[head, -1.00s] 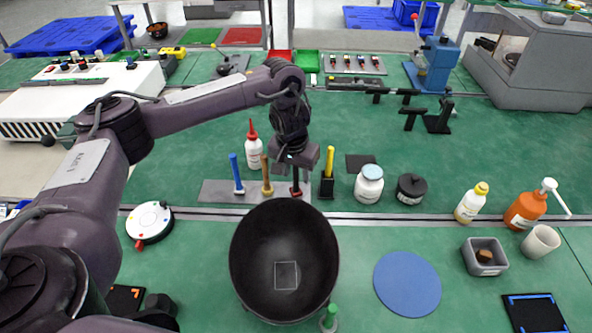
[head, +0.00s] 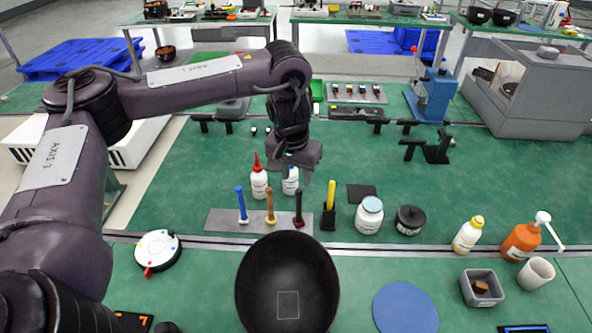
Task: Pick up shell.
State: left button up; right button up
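A large round black bowl-shaped piece, which I take for the shell (head: 288,265), sits open side up at the bottom centre of the head view. A pale square outline marks its inside floor. My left gripper (head: 291,176) hangs fingers down beyond it, above the far side of the grey tool strip. The gripper looks open with nothing between its fingers, and it is apart from the shell. The shell's near edge is close to the bottom of the picture. My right gripper is not in view.
Blue, tan and dark-handled tools (head: 270,207) stand upright on a grey strip (head: 226,219) behind the shell. A red-tipped bottle (head: 259,181), a white jar (head: 369,215) and a black lidded pot (head: 409,220) stand nearby. A blue disc (head: 405,308) lies right of the shell.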

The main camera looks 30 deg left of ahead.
aim_at(287, 281)
jog(key=k+l, duration=0.5)
jog(key=k, duration=0.15)
jog(key=k+l, duration=0.5)
jog(key=k, duration=0.2)
